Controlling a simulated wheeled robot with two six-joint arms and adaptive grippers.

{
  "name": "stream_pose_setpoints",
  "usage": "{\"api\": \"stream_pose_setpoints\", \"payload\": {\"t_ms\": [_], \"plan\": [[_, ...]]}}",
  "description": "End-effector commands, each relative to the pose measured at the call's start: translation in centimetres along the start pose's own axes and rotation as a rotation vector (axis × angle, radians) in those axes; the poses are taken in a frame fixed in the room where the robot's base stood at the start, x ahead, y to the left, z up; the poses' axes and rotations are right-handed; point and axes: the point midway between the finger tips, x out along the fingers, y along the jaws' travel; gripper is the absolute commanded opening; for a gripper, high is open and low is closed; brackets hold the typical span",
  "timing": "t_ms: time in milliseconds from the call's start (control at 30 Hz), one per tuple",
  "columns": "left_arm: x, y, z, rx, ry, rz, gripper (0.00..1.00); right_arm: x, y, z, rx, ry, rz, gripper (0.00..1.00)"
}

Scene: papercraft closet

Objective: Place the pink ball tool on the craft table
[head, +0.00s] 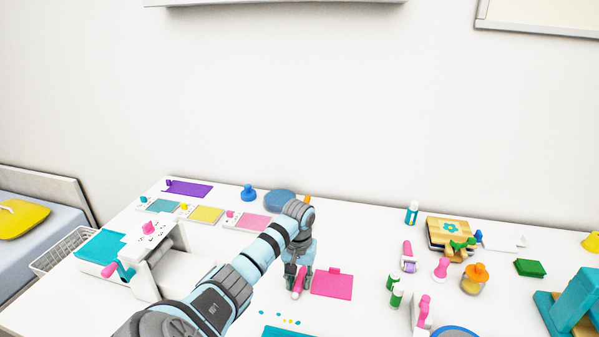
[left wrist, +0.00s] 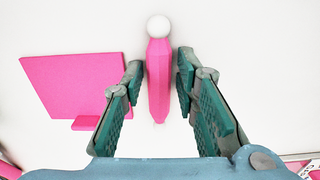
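The pink ball tool (head: 298,284) has a long pink handle and a white ball tip. It appears to lie on the white craft table (head: 380,315), near the middle front. In the left wrist view the tool (left wrist: 158,75) points away from my palm. My left gripper (head: 296,270) is right over it. The gripper's fingers (left wrist: 160,88) stand apart on either side of the handle, with a narrow gap visible on each side. My left wrist and fingers partly hide the tool in the head view. My right gripper is not in view.
A pink sheet (head: 334,285) with a small tab lies just right of the tool. Small coloured bits (head: 285,319) lie in front. A white machine (head: 152,262) stands at left. Glue bottles (head: 396,295), stamps and a wooden box (head: 449,234) crowd the right side.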

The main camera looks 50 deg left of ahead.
Motion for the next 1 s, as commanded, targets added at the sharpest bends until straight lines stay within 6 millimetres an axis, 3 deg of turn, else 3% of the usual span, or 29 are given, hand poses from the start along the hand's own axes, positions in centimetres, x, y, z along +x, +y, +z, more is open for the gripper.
{"api": "stream_pose_setpoints", "payload": {"t_ms": [33,167,467,633,767,1000], "plan": [[0.0,0.0,0.0,0.0,0.0,0.0,0.2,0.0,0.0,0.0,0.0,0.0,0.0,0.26],[-0.1,0.0,0.0,0.0,0.0,0.0,0.0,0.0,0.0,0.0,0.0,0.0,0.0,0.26],[-0.2,0.0,0.0,0.0,0.0,0.0,0.0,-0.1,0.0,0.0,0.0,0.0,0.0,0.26],[-1.6,0.0,-0.1,0.0,0.001,0.001,0.0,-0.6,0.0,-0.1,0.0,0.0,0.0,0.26],[-4.6,0.0,-0.1,0.0,0.004,0.0,0.0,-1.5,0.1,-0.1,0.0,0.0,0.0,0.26],[-12.9,0.0,-0.1,-0.001,0.004,0.001,0.0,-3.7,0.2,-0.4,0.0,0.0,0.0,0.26]]}}
